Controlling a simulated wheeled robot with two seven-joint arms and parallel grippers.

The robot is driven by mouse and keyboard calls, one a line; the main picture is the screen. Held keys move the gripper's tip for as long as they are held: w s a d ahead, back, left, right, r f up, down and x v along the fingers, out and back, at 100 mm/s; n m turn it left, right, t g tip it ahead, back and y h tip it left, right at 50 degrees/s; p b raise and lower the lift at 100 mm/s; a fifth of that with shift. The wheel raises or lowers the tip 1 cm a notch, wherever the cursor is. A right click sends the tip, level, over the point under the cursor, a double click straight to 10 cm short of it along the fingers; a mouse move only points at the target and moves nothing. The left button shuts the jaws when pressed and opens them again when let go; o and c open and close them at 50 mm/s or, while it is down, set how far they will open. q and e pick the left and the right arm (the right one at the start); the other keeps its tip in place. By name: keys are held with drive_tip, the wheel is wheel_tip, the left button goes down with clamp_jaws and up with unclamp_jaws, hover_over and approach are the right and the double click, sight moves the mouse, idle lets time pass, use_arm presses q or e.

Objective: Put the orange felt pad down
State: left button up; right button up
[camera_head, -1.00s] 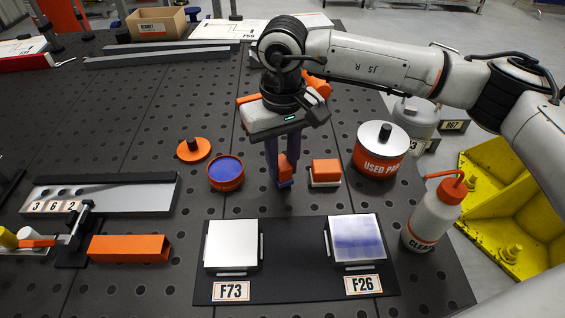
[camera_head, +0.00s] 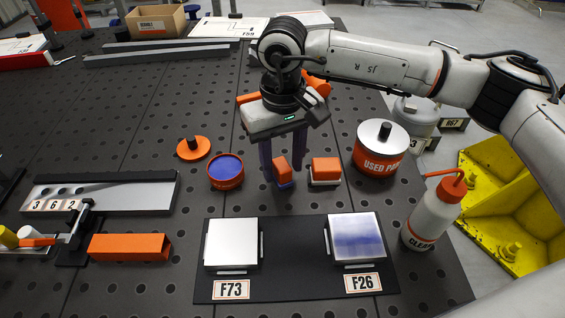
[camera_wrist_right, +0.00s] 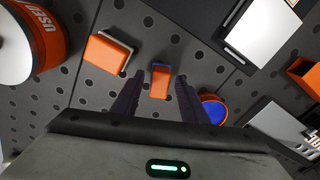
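The orange felt pad (camera_head: 284,171), an orange block with a blue underside, stands on the dark perforated table between the fingers of my right gripper (camera_head: 283,162). In the right wrist view the pad (camera_wrist_right: 160,82) lies between the two fingertips (camera_wrist_right: 157,92), with a gap on each side. My right gripper is open and points down over the pad. My left gripper is not in view.
A second orange block (camera_head: 326,170) with a pale base stands just right of the pad. An open tin of blue paste (camera_head: 226,170) is to the left. A used-pad can (camera_head: 377,158), a cleaner bottle (camera_head: 433,212) and a black mat (camera_head: 296,262) with two plates are nearby.

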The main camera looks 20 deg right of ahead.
sight(282, 165)
wheel_tip(282, 165, up, 12)
drive_tip(key=b, duration=0.1)
drive_tip(key=shift+f+b, duration=0.25)
drive_tip(key=shift+b, duration=0.05)
